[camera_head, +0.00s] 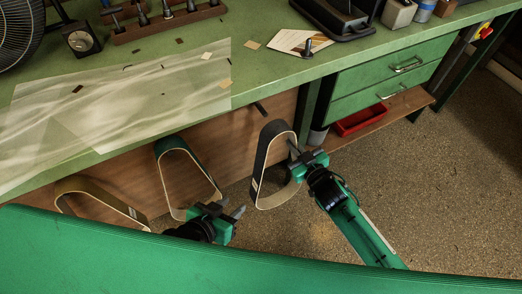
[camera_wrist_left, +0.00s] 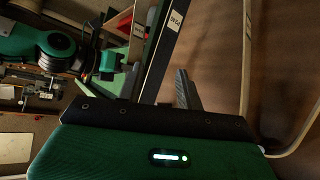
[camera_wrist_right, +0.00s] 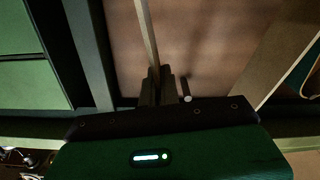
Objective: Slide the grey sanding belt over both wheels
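The grey sanding belt (camera_head: 261,160) is a tall dark loop in front of the brown panel under the bench. My right gripper (camera_head: 294,154) is at the loop's right side. In the right wrist view its fingers (camera_wrist_right: 156,88) are close together around the belt's thin edge (camera_wrist_right: 148,35). My left gripper (camera_head: 235,209) is low, left of the grey belt and near the bottom of a green belt (camera_head: 207,176). Its fingers look spread and empty. A dark labelled strip (camera_wrist_left: 163,48) passes near its finger (camera_wrist_left: 185,90). I cannot make out the wheels.
A tan belt (camera_head: 101,197) stands at the lower left. The green bench (camera_head: 270,70) overhangs the panel, with drawers (camera_head: 385,80) and a red tray (camera_head: 359,121) at the right. A short dark peg (camera_head: 260,108) is above the grey belt. The floor at right is clear.

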